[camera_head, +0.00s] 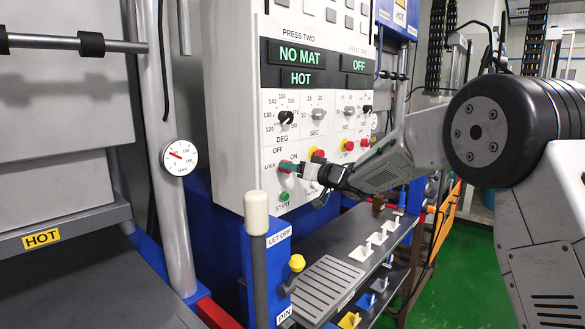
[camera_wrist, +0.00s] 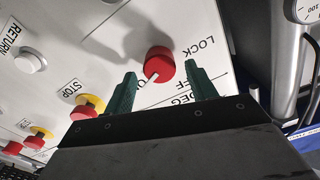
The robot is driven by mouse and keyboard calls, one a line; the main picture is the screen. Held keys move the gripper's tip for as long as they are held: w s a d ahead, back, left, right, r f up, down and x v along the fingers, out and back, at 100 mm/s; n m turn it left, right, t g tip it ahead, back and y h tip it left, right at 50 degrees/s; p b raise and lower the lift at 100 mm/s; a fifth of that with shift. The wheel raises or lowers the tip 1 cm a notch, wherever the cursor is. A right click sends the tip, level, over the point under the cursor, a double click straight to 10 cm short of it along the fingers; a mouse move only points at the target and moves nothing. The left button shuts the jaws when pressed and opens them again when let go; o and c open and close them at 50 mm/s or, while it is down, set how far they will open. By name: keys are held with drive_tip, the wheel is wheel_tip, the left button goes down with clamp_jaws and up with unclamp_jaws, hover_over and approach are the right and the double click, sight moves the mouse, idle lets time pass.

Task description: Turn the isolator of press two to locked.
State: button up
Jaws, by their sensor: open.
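The isolator of press two is a red round knob (camera_wrist: 159,62) with a white mark, on the white control panel (camera_head: 225,110) below the "PRESS TWO" label. My gripper (camera_wrist: 161,69) is open, with one green finger on each side of the knob; gaps show, and I cannot tell if either finger touches. In the head view my gripper (camera_head: 292,168) is at the panel and partly covers the knob.
Close by are a red-and-yellow stop button (camera_head: 317,156), a green start button (camera_head: 284,196) and a black temperature dial (camera_head: 286,117). Displays read "NO MAT" and "HOT". Below stand a blue "LET OFF" box (camera_head: 281,270), a pale-topped lever (camera_head: 256,213) and a grey shelf (camera_head: 325,284).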

drive_tip(key=shift+w+a, duration=0.4)
drive_tip(key=shift+a, duration=0.2)
drive_tip(key=c, duration=1)
